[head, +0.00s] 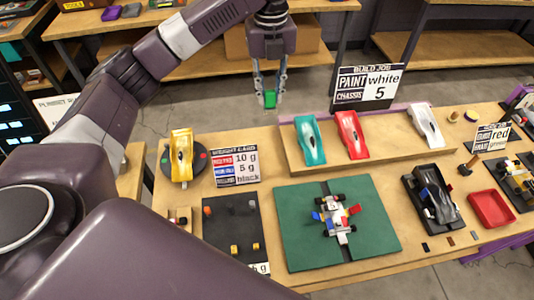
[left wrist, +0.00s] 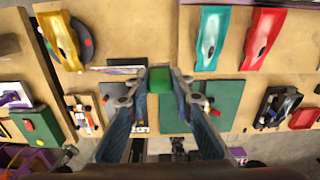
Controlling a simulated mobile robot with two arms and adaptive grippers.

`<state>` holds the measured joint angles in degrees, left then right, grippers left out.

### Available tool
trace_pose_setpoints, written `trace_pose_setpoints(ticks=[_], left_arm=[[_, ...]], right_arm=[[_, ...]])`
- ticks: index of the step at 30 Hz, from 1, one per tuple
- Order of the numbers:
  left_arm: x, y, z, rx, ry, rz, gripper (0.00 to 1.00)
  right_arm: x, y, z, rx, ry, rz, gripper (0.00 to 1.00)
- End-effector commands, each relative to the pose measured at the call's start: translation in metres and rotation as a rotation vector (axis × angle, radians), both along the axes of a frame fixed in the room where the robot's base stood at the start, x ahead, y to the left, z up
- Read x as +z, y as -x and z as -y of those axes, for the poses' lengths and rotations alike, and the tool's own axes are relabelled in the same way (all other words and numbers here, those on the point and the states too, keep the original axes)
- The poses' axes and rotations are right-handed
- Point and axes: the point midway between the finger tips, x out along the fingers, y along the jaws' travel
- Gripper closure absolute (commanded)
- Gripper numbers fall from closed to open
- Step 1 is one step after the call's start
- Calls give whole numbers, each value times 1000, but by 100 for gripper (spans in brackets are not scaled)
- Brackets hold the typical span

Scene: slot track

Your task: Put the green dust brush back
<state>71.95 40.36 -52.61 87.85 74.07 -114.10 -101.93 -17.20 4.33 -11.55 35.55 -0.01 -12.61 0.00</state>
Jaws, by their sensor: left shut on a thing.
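My left gripper (head: 269,97) hangs with its fingers pointing down, behind the far edge of the workbench and above the floor. It is shut on a small green block-like thing, which I take for the green dust brush (head: 270,98). Only its green part shows, with no bristles visible. In the left wrist view the green brush (left wrist: 160,79) sits between the two fingertips, with the bench below it. My right gripper is in neither view.
The workbench carries a raised shelf with teal (head: 309,140), red (head: 352,136) and white (head: 426,124) car bodies. A yellow body (head: 181,156), a green mat (head: 290,230), a red tray (head: 491,208) and a build job sign (head: 367,84) also stand there.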

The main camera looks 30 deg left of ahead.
Motion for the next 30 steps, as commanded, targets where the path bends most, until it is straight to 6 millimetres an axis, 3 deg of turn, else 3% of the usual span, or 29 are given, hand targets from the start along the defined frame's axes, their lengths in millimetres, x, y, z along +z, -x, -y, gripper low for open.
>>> trace_pose_setpoints(ticks=[7, 15, 20, 30], left_arm=[[-1, -10, -10, -291, 0, 0, 99], [-8, -13, -14, -417, 0, -1, 99], [-40, -12, -15, -421, 1, -5, 99], [-128, -12, -15, -419, 0, -4, 99]], right_arm=[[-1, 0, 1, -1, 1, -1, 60], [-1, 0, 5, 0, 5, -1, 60], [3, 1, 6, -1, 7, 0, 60], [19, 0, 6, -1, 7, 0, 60]])
